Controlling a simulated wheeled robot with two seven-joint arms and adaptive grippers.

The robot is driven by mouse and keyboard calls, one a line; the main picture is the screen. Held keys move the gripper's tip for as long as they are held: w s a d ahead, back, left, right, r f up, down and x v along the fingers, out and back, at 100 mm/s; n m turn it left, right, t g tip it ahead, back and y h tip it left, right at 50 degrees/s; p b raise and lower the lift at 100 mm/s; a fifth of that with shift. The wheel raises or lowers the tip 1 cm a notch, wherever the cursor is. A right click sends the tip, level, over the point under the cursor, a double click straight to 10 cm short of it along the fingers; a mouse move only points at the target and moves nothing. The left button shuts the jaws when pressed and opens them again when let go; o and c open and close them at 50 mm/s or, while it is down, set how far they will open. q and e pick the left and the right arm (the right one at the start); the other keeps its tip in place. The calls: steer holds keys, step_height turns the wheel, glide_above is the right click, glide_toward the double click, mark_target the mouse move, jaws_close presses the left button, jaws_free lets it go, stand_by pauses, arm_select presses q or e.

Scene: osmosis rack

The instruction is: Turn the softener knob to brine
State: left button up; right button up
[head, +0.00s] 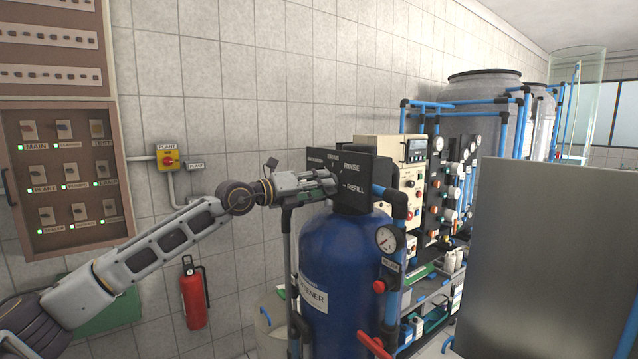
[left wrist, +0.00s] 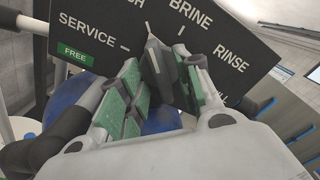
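The blue softener tank (head: 345,262) carries a black control head (head: 352,192) with a labelled dial face. In the left wrist view the black face (left wrist: 240,45) shows SERVICE, BRINE and RINSE, with other labels partly hidden. A green FREE tag sits under SERVICE. The dark knob (left wrist: 160,65) stands between the green-padded fingers of my left gripper (left wrist: 165,82). Its upper end points between the label ending in SH and BRINE. I cannot tell whether the pads press on it. In the head view my left gripper (head: 328,184) reaches the dial face. My right gripper is not in view.
A pressure gauge (head: 387,238) and blue pipes stand right of the tank. A grey flat panel (head: 550,255) fills the right side. Behind are an equipment rack (head: 410,180) and grey tanks (head: 485,100). A red extinguisher (head: 194,295) and switch board (head: 65,180) are at left.

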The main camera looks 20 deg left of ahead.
arm_select(q)
steer(key=shift+c, duration=0.3)
jaws_close()
stand_by(0.3)
